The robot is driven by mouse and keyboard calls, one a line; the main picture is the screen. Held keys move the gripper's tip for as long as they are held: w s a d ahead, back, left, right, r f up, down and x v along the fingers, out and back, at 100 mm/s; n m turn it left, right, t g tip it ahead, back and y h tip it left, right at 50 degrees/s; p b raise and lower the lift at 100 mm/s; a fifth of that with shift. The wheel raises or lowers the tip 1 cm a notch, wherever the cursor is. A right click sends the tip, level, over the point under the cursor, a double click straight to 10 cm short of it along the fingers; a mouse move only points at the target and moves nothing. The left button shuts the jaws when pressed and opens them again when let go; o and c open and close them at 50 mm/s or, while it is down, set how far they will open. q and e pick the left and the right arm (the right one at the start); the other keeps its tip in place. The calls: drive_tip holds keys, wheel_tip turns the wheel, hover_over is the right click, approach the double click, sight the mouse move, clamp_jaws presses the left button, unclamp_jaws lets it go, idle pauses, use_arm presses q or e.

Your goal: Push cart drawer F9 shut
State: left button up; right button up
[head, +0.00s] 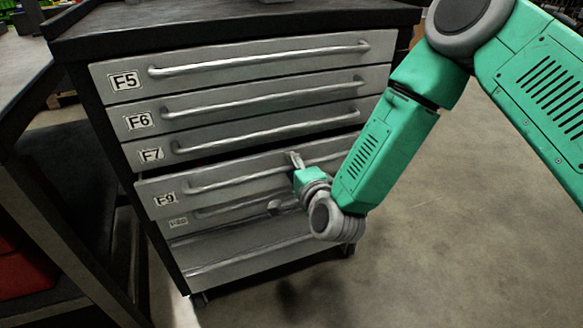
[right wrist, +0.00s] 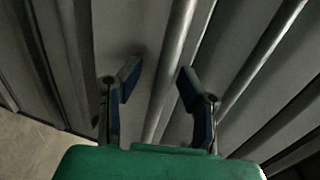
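Drawer F9 (head: 172,184) is a grey cart drawer with a long bar handle (head: 235,180). In the head view its front stands out a little from the drawers above, with a dark gap along its top edge. My right gripper (head: 297,161) is at the right part of its front, close to the right end of the handle. In the right wrist view, the fingers of my right gripper (right wrist: 158,85) are apart, with a handle bar (right wrist: 171,70) running between them. I cannot tell whether they touch the bar or the front. My left gripper is not in view.
Drawers F5 (head: 220,71), F6 (head: 250,98) and F7 (head: 220,142) sit flush above. A drawer with a small blurred label (head: 178,223) is below. A dark bench (head: 25,75) stands close on the left. The floor (head: 460,220) on the right is clear.

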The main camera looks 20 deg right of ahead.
sight(285, 160)
drive_tip(key=shift+d, duration=0.15)
clamp_jaws()
drive_tip(key=shift+w+a, duration=0.1)
drive_tip(key=shift+a, duration=0.1)
drive_tip(key=w, duration=0.3)
drive_tip(key=shift+w+a, duration=0.15)
drive_tip(key=shift+w, duration=0.1)
drive_tip(key=shift+o, duration=0.3)
unclamp_jaws()
drive_tip(key=shift+a+f, duration=0.1)
drive_tip(key=shift+w, duration=0.1)
